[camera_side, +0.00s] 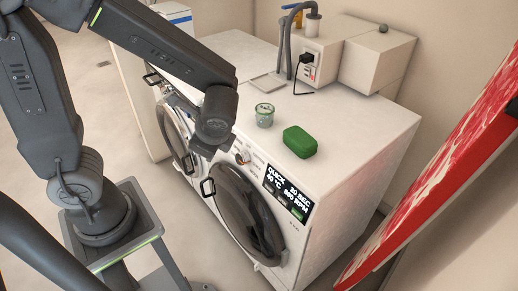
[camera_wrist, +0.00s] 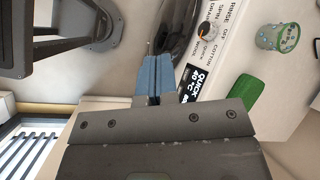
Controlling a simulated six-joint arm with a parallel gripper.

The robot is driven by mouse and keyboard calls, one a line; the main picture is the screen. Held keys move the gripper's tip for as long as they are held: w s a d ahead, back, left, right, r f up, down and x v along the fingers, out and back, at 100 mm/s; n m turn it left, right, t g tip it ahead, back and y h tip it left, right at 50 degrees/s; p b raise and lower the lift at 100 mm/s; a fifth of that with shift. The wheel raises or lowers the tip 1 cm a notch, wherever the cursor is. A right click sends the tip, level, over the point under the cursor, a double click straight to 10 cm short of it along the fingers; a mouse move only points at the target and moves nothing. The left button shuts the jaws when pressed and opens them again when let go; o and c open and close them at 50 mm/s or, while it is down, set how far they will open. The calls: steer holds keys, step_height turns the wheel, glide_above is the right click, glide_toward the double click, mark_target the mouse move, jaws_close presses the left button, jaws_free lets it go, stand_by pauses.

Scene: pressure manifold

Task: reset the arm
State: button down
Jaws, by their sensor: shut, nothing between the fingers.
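My gripper (camera_wrist: 152,68) shows in the wrist view as two blue fingers pressed together, with nothing between them. The fingers point toward the front of the white washing machine (camera_side: 345,190), beside its dark door (camera_wrist: 175,28) and its programme knob (camera_wrist: 208,28). I cannot tell from this view how far they are from the surface. In the side view my arm reaches over the machines from the left, and its wrist hides most of the gripper.
A red-and-white patterned board (camera_side: 440,170) stands at right.

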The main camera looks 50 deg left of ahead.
steer(key=s+d+r+n+t+h, duration=0.1)
steer(key=s+r+n+t+h, duration=0.1)
steer(key=r+n, duration=0.3)
steer(key=s+d+r+n+t+h, duration=0.1)
steer(key=s+r+n+t+h, duration=0.2)
steer(key=r+n, duration=0.3)
steer(key=shift+d+r+n+h, duration=0.3)
steer(key=shift+r+h, duration=0.25)
steer(key=shift+h, duration=0.15)
stand_by(1.9)
steer(key=w+d+f+m+t+y, duration=0.15)
steer(key=w+f+m+y, duration=0.3)
steer(key=f+m, duration=1.3)
steer(key=w+a+f+m+t+y, duration=0.1)
steer(key=w+f+m+t+y, duration=0.4)
steer(key=f+m, duration=1.25)
steer(key=w+f+m+g+y, duration=0.1)
steer(key=w+g, duration=0.1)
steer(key=w, duration=0.5)
steer(key=shift+w+d+f, duration=0.25)
